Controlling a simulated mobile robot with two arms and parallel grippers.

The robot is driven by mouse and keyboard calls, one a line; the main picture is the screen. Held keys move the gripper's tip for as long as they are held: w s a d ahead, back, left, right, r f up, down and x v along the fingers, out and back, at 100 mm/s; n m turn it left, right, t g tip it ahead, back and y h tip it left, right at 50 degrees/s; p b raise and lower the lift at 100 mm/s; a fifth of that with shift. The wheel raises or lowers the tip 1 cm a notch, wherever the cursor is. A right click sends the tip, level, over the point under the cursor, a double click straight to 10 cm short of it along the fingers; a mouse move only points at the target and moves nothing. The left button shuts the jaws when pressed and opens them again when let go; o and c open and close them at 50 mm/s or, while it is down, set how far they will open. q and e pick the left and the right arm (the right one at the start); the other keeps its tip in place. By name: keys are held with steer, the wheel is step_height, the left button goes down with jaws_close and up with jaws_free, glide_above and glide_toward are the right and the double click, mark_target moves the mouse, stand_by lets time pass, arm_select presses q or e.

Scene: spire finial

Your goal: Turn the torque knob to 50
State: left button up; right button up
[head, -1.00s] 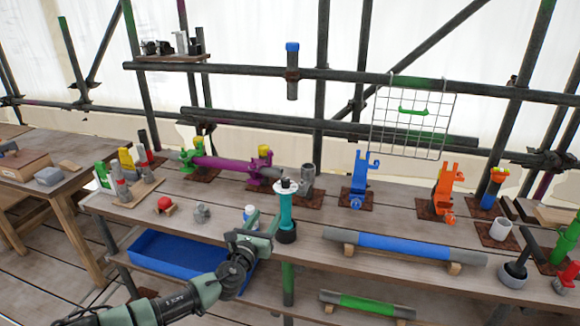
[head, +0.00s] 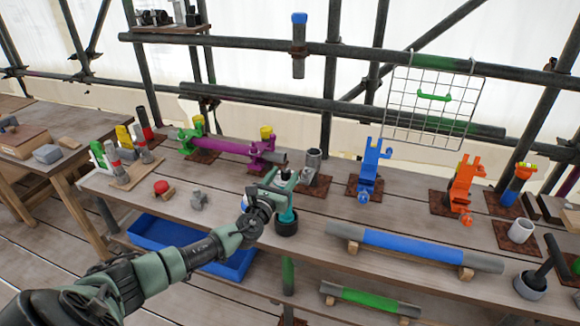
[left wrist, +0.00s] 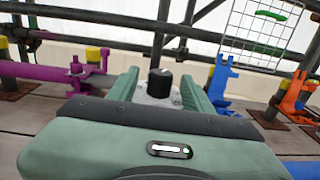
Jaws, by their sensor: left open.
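A teal upright tool (head: 287,214) stands in a black round base (head: 286,228) near the bench's front edge. In the head view my left gripper (head: 284,180) covers its upper part. In the left wrist view a black knob (left wrist: 160,82) on a pale grey collar (left wrist: 158,98) shows between my two green fingers, with the left gripper (left wrist: 160,78) open around it. I cannot tell whether either finger touches it. No scale number is readable. My right gripper is not in view.
A purple pipe (head: 222,147) lies behind to the left. A grey fitting (head: 313,165) stands close behind, and a blue clamp (head: 371,170) and an orange clamp (head: 463,183) stand to the right. A blue-banded pipe (head: 410,246) lies along the front right.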

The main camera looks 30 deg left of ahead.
arm_select(q)
steer(key=w, duration=0.5)
steer(key=shift+a+f, duration=0.1)
steer(key=shift+a, duration=0.25)
steer(key=shift+s, duration=0.1)
jaws_close()
